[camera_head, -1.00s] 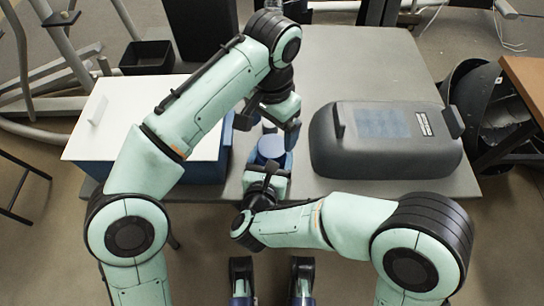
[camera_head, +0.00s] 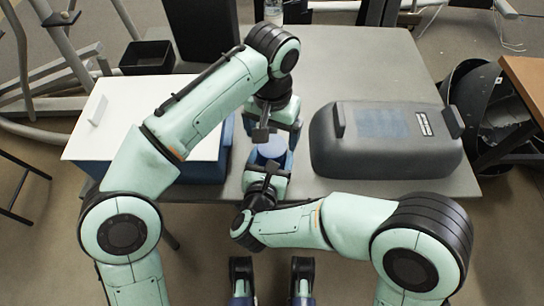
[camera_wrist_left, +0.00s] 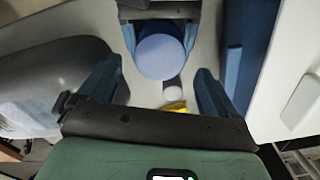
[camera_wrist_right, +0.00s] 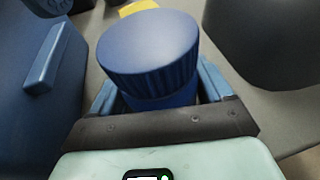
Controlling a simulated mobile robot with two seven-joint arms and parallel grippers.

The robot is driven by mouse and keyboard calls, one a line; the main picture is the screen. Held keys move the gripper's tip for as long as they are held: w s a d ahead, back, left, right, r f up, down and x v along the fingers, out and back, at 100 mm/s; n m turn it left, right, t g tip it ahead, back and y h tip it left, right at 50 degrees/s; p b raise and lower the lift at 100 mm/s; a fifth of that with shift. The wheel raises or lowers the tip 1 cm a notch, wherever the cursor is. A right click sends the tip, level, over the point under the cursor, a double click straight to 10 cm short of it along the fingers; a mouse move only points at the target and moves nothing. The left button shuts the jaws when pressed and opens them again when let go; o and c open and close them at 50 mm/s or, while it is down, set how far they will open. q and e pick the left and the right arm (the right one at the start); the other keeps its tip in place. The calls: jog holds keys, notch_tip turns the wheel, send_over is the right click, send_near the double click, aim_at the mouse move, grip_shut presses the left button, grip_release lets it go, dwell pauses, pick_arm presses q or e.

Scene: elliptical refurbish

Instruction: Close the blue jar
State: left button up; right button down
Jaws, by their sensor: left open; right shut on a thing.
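The blue jar (camera_wrist_right: 160,95) stands upright in my right gripper (camera_head: 268,167), which is shut around its body. A ribbed blue lid (camera_wrist_right: 148,45) sits on top of the jar; I cannot tell how tightly it is on. The lid's round top shows in the head view (camera_head: 272,148) and in the left wrist view (camera_wrist_left: 160,56). My left gripper (camera_head: 279,135) is open and empty over the jar, pointing down. In the left wrist view its fingers are spread to either side, apart from the lid.
A white-topped blue box (camera_head: 130,125) stands left of the jar, and a large dark case (camera_head: 385,145) stands right. A small white round thing (camera_wrist_left: 173,89) and a yellow thing (camera_wrist_left: 175,106) lie near the jar. The table's back right is clear.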

aim_at(272, 145)
pick_arm(q)
jog(key=shift+f, duration=2.3)
jog(key=c, duration=1.1)
jog(key=shift+m, duration=0.9)
jog(key=o, duration=1.3)
jog(key=shift+c, duration=0.2)
notch_tip(272, 145, up, 12)
